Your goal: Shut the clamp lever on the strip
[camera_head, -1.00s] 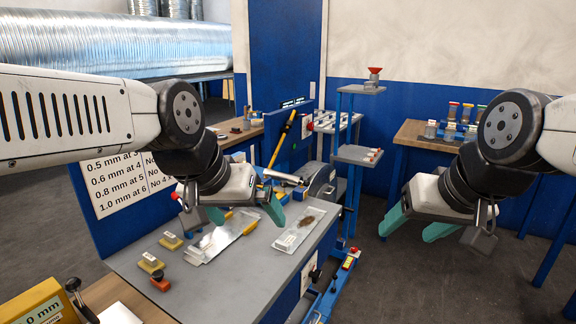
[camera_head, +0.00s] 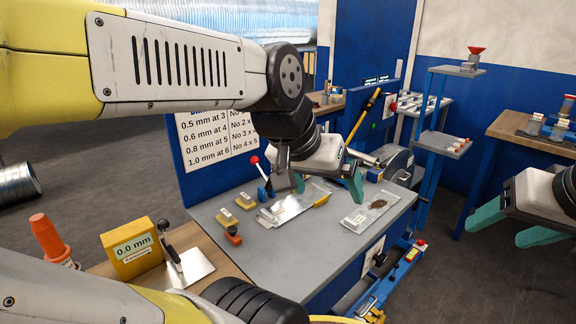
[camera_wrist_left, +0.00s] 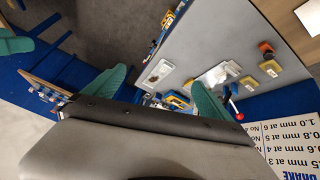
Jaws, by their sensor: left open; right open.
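A lever with a red knob (camera_head: 254,160) stands raised at the blue clamp (camera_head: 265,190), at the back left of the grey bench. The red knob also shows in the left wrist view (camera_wrist_left: 239,117), close to one teal finger. A shiny metal strip (camera_head: 285,208) lies flat in front of the clamp; whether the clamp touches it is unclear. My left gripper (camera_head: 328,186) is open and empty above the bench, right of the lever and partly over the strip. It also shows open in the left wrist view (camera_wrist_left: 160,82). My right gripper (camera_head: 497,234) is open and empty, right of the bench.
Yellow blocks (camera_head: 227,216) and an orange-topped block (camera_head: 233,238) sit left of the strip. A clear tray (camera_head: 370,208) lies to its right. A yellow gauge (camera_head: 138,250) and black-knobbed lever (camera_head: 171,254) stand at the front left. A blue shelf stand (camera_head: 424,150) rises beyond the bench.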

